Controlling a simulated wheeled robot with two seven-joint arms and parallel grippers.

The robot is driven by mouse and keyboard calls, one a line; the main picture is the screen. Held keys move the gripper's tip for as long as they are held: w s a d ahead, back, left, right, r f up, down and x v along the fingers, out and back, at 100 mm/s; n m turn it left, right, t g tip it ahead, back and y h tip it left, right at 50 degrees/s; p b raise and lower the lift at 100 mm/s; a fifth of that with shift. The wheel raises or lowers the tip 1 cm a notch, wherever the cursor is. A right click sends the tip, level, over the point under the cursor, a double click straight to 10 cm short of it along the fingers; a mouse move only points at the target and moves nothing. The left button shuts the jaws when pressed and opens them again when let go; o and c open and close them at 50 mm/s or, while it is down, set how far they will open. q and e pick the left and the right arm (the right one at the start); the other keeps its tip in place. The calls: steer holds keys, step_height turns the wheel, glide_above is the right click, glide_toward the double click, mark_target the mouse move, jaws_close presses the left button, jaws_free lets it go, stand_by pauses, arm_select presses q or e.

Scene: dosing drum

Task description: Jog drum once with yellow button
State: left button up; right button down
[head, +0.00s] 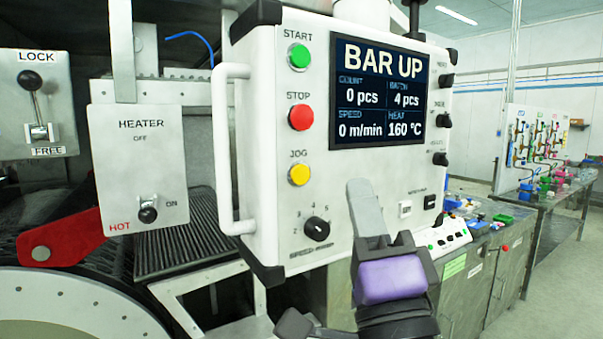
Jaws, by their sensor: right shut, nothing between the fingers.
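The yellow JOG button (299,175) is on the left side of a white control panel (270,130), below the red STOP button (301,117) and the green START button (299,57). My right gripper (359,186) is shut and empty. Its grey fingers point up in front of the panel, to the right of the JOG button and just below the screen. The fingertips look apart from the button; how far they are from the panel face I cannot tell. My left gripper is not in view.
The screen (378,95) reads BAR UP, 0 pcs, 0 m/min. A white handle (223,150) juts from the panel's left edge. A black speed knob (316,229) sits below JOG. A heater box (141,170) and a red lever (60,238) stand left.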

mark_target(300, 174)
steer(key=shift+w+a, duration=0.1)
steer(key=w+a, duration=0.1)
steer(key=w, duration=0.1)
steer(key=w+a+p, duration=0.1)
steer(key=w+a, duration=0.3)
steer(key=w, duration=0.1)
steer(key=shift+p, duration=0.4)
stand_by(1.7)
steer(key=shift+w+a, duration=0.25)
steer(key=shift+w, duration=0.1)
